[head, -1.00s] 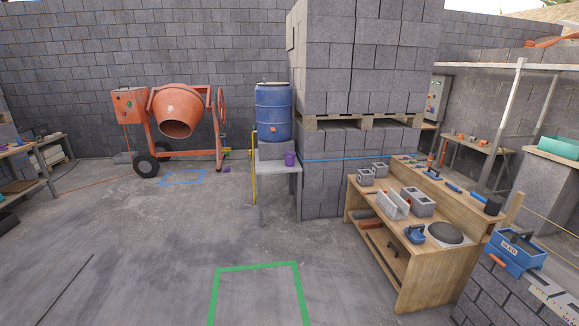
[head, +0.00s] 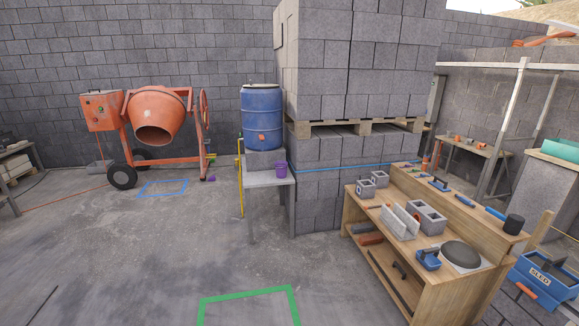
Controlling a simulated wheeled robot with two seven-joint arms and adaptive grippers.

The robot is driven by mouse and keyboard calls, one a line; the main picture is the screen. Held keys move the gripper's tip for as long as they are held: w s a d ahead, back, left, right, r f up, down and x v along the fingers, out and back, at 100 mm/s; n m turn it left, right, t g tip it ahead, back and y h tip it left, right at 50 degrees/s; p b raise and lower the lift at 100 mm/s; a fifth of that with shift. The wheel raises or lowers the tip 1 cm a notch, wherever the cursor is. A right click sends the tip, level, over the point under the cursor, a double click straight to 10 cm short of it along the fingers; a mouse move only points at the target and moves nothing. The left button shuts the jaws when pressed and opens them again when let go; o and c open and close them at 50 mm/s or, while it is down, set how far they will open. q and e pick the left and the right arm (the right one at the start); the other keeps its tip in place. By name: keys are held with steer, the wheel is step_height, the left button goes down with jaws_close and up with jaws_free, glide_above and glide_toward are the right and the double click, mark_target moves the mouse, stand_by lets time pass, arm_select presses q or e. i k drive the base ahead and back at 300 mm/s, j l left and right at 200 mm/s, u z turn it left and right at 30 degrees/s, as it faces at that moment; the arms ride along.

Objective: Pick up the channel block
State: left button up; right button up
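The channel block (head: 399,222) is a light grey U-shaped block, open side up, on the top of the wooden workbench (head: 440,272) at the right. A grey two-hole hollow block (head: 426,217) stands just right of it. Two small grey blocks (head: 366,188) stand behind it to the left. Neither of my grippers shows in the head view, and the bench is still some distance ahead of me.
A blue tool (head: 427,260) and a dark round disc (head: 461,255) lie on the bench's near end. A blue crate (head: 545,282) is at right. A small table (head: 266,179) with a blue barrel (head: 262,117) stands left of the block stack. Floor with green tape (head: 246,294) is clear.

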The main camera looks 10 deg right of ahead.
mark_target(402, 224)
steer(key=i+j+z, duration=0.1)
steer(key=i+z, duration=0.2)
steer(key=i, duration=0.5)
steer(key=i+z, duration=0.35)
steer(key=i+j+z, duration=0.15)
steer(key=i+z, duration=0.2)
steer(key=i+j+z, duration=0.15)
steer(key=i+z, duration=0.3)
steer(key=i+j+z, duration=0.25)
steer(key=z, duration=0.2)
steer(key=i+j+z, duration=0.5)
steer(key=j+z, duration=0.15)
steer(key=i+j+z, duration=0.3)
steer(key=j, duration=0.2)
steer(key=k, duration=0.1)
